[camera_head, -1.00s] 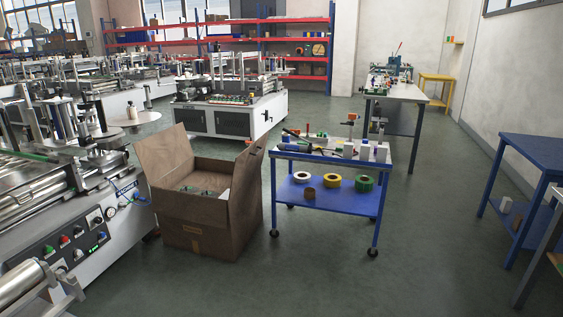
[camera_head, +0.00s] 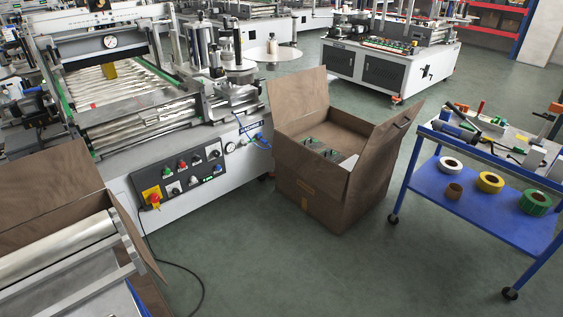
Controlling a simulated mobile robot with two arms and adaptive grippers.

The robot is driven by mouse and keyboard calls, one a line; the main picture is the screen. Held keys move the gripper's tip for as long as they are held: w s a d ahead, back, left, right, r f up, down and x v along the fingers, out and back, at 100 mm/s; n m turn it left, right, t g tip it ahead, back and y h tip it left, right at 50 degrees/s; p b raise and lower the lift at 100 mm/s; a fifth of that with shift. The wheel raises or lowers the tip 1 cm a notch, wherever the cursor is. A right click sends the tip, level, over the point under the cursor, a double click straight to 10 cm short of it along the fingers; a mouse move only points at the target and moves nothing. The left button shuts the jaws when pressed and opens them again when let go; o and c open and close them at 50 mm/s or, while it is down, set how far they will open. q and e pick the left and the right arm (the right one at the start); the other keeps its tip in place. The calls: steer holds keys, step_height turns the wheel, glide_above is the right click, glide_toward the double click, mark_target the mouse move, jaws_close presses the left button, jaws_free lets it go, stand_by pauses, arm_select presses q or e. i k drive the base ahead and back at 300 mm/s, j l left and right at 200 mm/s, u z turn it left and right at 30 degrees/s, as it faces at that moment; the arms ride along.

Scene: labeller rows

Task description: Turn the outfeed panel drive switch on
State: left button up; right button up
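A dark control panel (camera_head: 182,175) is on the front side of the labelling machine (camera_head: 150,120), left of the middle. It carries several small knobs and buttons, some red, green and black, and a small lit green display. A red rotary switch on a yellow plate (camera_head: 152,197) is at its lower left. The labels and the positions of the knobs are too small to read, so I cannot tell which is the drive switch. Neither of my grippers shows in the view.
An open cardboard box (camera_head: 325,195) stands on the floor right of the panel. A blue cart (camera_head: 465,207) with tape rolls is farther right. A roller unit (camera_head: 60,250) and another box (camera_head: 50,185) fill the lower left. A black cable lies on the otherwise clear floor before the panel.

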mark_target(176, 191)
steer(key=i+l+u, duration=0.1)
steer(key=i+u, duration=0.25)
steer(key=u, duration=0.15)
steer(key=i+l+u, duration=0.2)
steer(key=u, duration=0.3)
steer(key=k+u, duration=0.25)
steer(key=u, duration=0.25)
steer(key=k+j+u, duration=0.15)
steer(key=u, duration=0.3)
steer(key=i+l+u, duration=0.2)
steer(key=l+u, duration=0.2)
steer(key=l, duration=0.15)
steer(key=i+l+u, duration=0.1)
steer(key=l+u, duration=0.3)
steer(key=l, duration=0.15)
steer(key=l+u, duration=0.35)
steer(key=l, duration=0.3)
steer(key=i+l, duration=0.1)
steer(key=l, duration=1.55)
steer(key=i, duration=0.05)
